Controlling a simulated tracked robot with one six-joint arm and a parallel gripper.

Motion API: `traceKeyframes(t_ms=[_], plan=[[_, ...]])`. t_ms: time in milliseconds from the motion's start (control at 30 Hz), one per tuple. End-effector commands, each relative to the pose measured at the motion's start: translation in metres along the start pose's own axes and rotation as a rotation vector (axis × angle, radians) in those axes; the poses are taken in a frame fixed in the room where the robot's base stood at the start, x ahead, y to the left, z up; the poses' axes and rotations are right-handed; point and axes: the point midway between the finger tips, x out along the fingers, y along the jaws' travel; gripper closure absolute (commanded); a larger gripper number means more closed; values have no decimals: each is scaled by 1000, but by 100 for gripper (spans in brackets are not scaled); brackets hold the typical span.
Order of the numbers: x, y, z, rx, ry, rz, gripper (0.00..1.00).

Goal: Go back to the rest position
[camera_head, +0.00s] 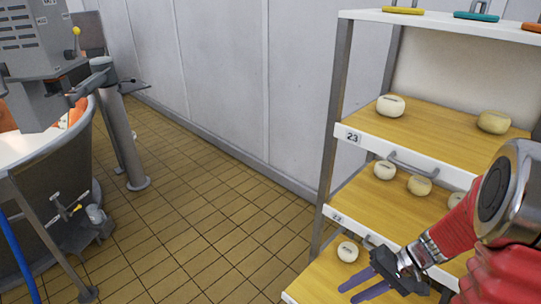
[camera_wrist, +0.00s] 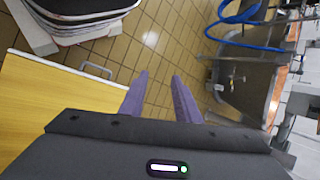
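My gripper (camera_head: 364,285) is at the lower right in the head view, beside the lowest visible wooden shelf of a rack (camera_head: 333,130). Its two purple fingers are apart with nothing between them. In the wrist view my gripper (camera_wrist: 160,82) also shows open and empty, with tiled floor behind the fingers. My red arm reaches in from the right edge of the head view.
Pale round cheeses (camera_head: 390,106) sit on the rack's wooden shelves. A large vat (camera_head: 60,180) with metal posts stands at the left. Tiled floor (camera_head: 190,220) between vat and rack is clear. A blue hose (camera_wrist: 232,22) shows in the wrist view.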

Motion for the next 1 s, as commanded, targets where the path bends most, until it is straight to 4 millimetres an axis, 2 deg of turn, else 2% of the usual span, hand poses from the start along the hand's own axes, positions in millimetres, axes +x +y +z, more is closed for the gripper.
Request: traceKeyframes(t_ms=[100, 400, 1000], plan=[[-10, -16, 10, -41, 12, 61, 70], [-32, -49, 37, -132, 55, 206, 70], [-75, -101, 93, -311, 230, 444, 70]])
